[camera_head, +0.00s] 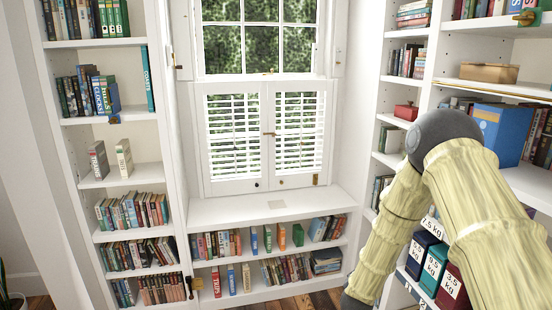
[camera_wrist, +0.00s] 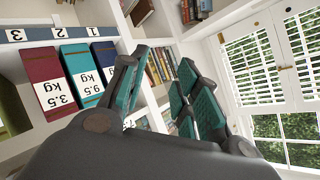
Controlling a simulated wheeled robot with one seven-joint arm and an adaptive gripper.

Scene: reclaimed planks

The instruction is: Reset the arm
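My arm (camera_head: 480,215) crosses the right side of the head view, bent at a dark grey joint, with its far part running down to the bottom edge. My gripper lies out of that view. In the wrist view my gripper (camera_wrist: 163,58) shows two fingers with teal pads, spread apart with a clear gap between them. Nothing is held in the gap; shelved books show beyond it.
Weight-labelled boxes, red (camera_wrist: 46,85), teal (camera_wrist: 80,72) and blue (camera_wrist: 104,52), stand on a right-hand shelf near my gripper. A blue binder (camera_head: 502,130) stands behind my arm. The window seat (camera_head: 250,208) is mostly bare. Bookshelves (camera_head: 120,42) line the left.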

